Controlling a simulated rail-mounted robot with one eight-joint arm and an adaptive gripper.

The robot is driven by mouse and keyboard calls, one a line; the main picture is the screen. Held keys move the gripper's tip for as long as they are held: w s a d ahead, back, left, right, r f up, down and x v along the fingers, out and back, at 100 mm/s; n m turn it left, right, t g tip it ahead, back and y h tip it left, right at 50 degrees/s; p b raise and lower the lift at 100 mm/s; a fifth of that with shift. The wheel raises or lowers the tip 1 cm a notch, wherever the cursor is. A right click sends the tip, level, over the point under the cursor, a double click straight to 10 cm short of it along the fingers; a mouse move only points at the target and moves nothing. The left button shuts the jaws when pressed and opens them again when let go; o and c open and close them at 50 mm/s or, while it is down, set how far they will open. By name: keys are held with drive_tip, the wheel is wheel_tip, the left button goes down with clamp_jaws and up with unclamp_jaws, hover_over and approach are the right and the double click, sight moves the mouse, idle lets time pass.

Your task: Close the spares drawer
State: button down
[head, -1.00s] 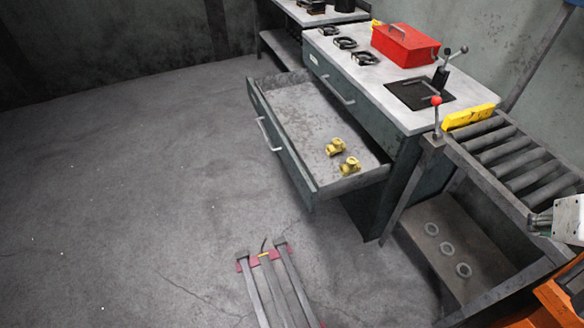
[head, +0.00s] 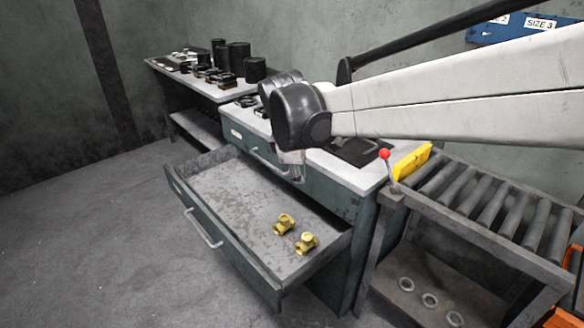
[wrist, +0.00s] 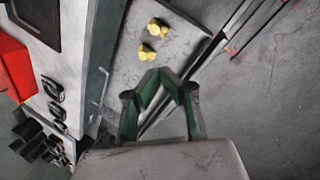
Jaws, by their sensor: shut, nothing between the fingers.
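The spares drawer (head: 222,188) is pulled far out of the grey-green cabinet in the head view. Its front panel faces left and carries a bar handle (head: 203,228). Two yellow brass fittings (head: 285,224) (head: 307,243) lie inside near its right end. The drawer tray also shows in the wrist view (wrist: 178,58), with the fittings in it. My gripper (wrist: 158,88) is shut and empty, above the open drawer. In the head view my gripper (head: 291,168) is partly hidden by my wrist, close to the cabinet front.
A closed upper drawer (head: 245,143) sits above the open one. A roller conveyor (head: 490,205) stands at the right with a yellow block (head: 412,161) and a red-knobbed lever (head: 385,155). A red box (wrist: 14,68) is on the cabinet top. The floor left of the drawer is clear.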

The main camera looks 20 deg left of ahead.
drive_tip(key=s+a+f+n+h+b, duration=0.15)
drive_tip(key=a+f+n, duration=0.25)
drive_tip(key=a+f, duration=0.5)
drive_tip(key=s+a+f+n+b, duration=0.2)
drive_tip(key=s+a+f+n, duration=0.1)
drive_tip(key=a+f, duration=0.55)
drive_tip(key=s+a+f+n+b, duration=0.2)
drive_tip(key=a+f+n, duration=0.2)
drive_tip(key=a+f, duration=0.55)
drive_tip(key=b, duration=0.3)
hover_over(232, 251)
drive_tip(key=s, duration=0.2)
drive_tip(key=shift+a+f, duration=0.25)
drive_tip(key=shift+f, duration=1.35)
drive_tip(key=shift+a+f, duration=0.2)
drive_tip(key=shift+f, duration=1.4)
